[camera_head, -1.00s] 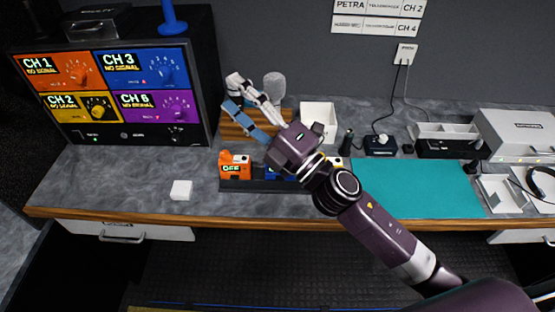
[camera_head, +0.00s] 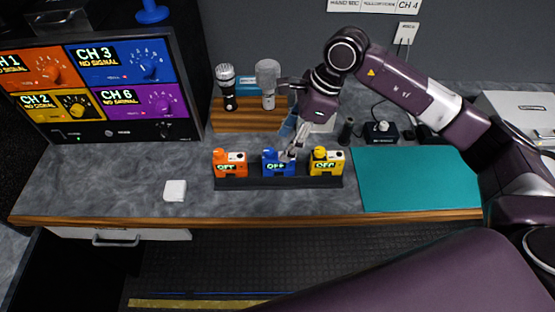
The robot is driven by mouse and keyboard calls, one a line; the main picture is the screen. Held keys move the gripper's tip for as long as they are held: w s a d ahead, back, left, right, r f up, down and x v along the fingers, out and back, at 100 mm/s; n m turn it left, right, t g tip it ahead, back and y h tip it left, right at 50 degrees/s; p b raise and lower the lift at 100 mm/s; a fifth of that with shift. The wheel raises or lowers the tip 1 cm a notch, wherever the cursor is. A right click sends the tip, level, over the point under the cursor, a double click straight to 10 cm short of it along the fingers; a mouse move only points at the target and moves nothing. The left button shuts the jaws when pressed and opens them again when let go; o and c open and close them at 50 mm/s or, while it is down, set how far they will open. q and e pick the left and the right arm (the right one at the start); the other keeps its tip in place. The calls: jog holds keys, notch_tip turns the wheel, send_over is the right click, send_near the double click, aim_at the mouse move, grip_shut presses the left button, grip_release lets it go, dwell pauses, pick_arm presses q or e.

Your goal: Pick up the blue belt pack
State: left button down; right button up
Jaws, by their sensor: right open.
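The blue belt pack (camera_head: 272,170) stands in a dark rack (camera_head: 235,184) on the desk, between an orange belt pack (camera_head: 230,170) and a yellow belt pack (camera_head: 322,168). Each has a lit "OFF" display. My right gripper (camera_head: 289,148) comes in from above, open, with its fingers pointing down at the top of the blue pack and covering part of its upper right. I cannot tell whether the fingers touch it. My left gripper is not in view.
Behind the rack stands a wooden holder (camera_head: 238,119) with two microphones. A monitor (camera_head: 105,92) stands at the left, with a small white block (camera_head: 175,191) in front. A teal mat (camera_head: 410,180) lies to the right. A small black charger (camera_head: 381,132) with cables is behind.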

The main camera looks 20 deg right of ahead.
aim_at(278, 155)
jog(key=p+x, duration=0.1)
jog(key=x, duration=0.1)
jog(key=p+x, duration=0.1)
jog(key=x, duration=0.1)
jog(key=p+x, duration=0.1)
jog(key=x, duration=0.1)
jog(key=shift+s+f, duration=0.15)
jog(key=shift+s, duration=0.15)
jog(key=shift+f, duration=0.25)
jog(key=shift+w, duration=0.1)
grip_shut()
jog(key=shift+r, duration=0.1)
